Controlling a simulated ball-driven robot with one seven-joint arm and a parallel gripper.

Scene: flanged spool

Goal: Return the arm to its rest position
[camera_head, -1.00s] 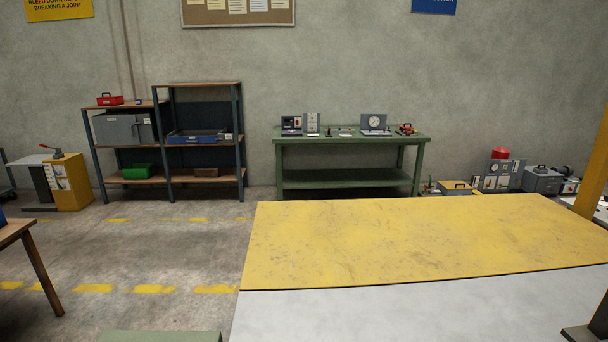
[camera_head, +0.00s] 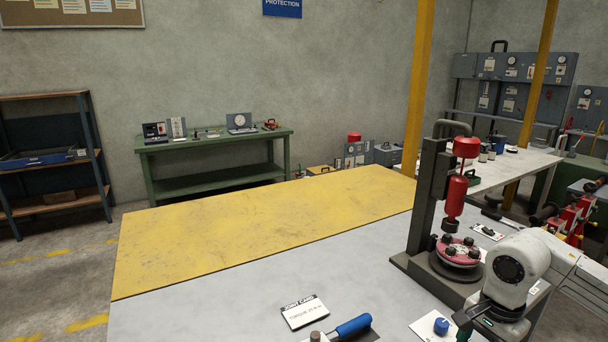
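My white arm comes in from the right edge in the head view. The dark end of it, my gripper (camera_head: 466,322), is low at the right, over the grey front of the bench (camera_head: 210,300). Its fingers are small and partly hidden, so I cannot tell whether they are open or shut. It is in front of a dark stand (camera_head: 429,190) that carries a red cylinder (camera_head: 455,196) above a red flanged disc (camera_head: 458,249) with dark bolts. My arm hides part of the stand's base.
A joint card (camera_head: 304,312), a blue-handled tool (camera_head: 353,326) and a blue knob on a white card (camera_head: 441,326) lie near the front. The yellow bench top (camera_head: 250,225) is clear. A yellow post (camera_head: 418,90) and another table (camera_head: 520,165) stand behind at right.

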